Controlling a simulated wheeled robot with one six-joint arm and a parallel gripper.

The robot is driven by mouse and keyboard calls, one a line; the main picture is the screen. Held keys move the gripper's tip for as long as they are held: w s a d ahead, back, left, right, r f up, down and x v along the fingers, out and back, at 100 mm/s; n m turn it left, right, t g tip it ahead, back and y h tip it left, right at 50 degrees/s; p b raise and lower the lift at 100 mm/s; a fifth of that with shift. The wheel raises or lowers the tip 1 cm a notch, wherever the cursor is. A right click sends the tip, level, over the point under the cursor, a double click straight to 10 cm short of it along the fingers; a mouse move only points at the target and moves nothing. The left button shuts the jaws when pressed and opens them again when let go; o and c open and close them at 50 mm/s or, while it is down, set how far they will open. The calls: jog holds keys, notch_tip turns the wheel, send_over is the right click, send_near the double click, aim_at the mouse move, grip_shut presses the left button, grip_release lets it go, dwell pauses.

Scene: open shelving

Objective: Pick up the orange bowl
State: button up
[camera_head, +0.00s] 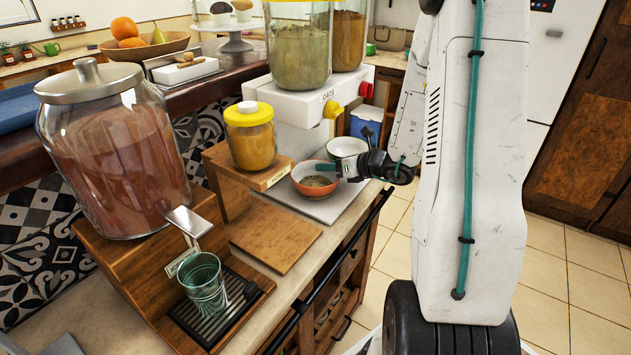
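The orange bowl (312,189) stands upright on a pale tray at the counter's front edge, below the oats dispenser. It has an orange outside and a paler inside with something brownish at the bottom. My gripper (339,170) reaches in from the right, low, with its teal-tipped fingers at the bowl's right rim. The fingers overlap the rim in the picture; I cannot tell whether they touch it or how far apart they are.
A white bowl (347,147) stands right behind the orange bowl, close to my gripper. A yellow-lidded jar (251,140) stands on a wooden stand to the left. The oats dispenser (301,55) overhangs behind. A wooden board (275,238) lies in front left.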

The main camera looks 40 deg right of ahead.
grip_shut()
dwell(0.3)
